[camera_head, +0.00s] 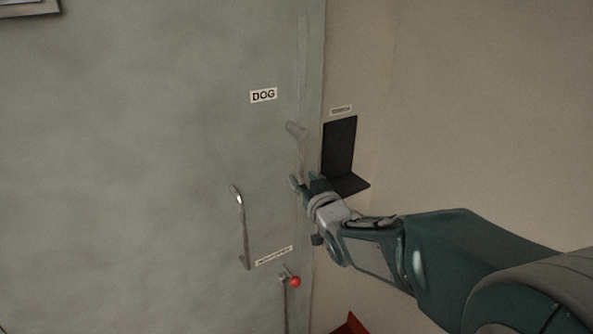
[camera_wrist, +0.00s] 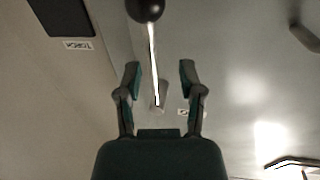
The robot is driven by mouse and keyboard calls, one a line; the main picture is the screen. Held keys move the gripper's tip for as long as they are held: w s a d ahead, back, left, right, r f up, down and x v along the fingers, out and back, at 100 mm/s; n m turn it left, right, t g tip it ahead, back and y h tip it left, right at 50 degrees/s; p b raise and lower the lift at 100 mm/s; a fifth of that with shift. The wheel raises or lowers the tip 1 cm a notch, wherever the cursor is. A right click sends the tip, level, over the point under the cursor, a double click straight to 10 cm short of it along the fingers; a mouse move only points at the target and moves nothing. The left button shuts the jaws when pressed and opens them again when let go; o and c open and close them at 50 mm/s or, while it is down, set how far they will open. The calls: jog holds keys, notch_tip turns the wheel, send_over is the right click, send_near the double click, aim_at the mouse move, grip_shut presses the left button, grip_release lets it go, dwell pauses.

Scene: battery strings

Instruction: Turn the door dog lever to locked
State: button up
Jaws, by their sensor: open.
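The dog lever (camera_head: 299,150) is on the grey door, just below the DOG label (camera_head: 263,95). From its upper mount it hangs down near the door's right edge, its lower end hidden behind my gripper (camera_head: 302,182). The wrist view looks inverted. There the lever (camera_wrist: 153,60) is a thin bright rod with a black ball knob (camera_wrist: 145,8) at the top edge. My gripper (camera_wrist: 160,68) is open, its two fingers on either side of the rod in the picture. I cannot tell whether either finger touches it.
A pull handle (camera_head: 241,225) stands on the door to the left. Below is a small lever with a red knob (camera_head: 295,282). A black bracket (camera_head: 340,147) is on the beige wall right of the door, close to my gripper. A red object (camera_head: 350,325) shows at the bottom.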

aim_at(301, 172)
jog(key=w, duration=0.3)
jog(key=shift+w+d, duration=0.25)
jog(key=shift+w+a, duration=0.1)
jog(key=shift+w, duration=0.05)
jog(key=shift+a, duration=0.8)
jog(key=c, duration=0.4)
jog(key=shift+w+d, duration=0.1)
jog(key=shift+d, duration=0.05)
grip_shut()
jog(key=shift+d+r, duration=0.1)
jog(key=shift+d, duration=0.15)
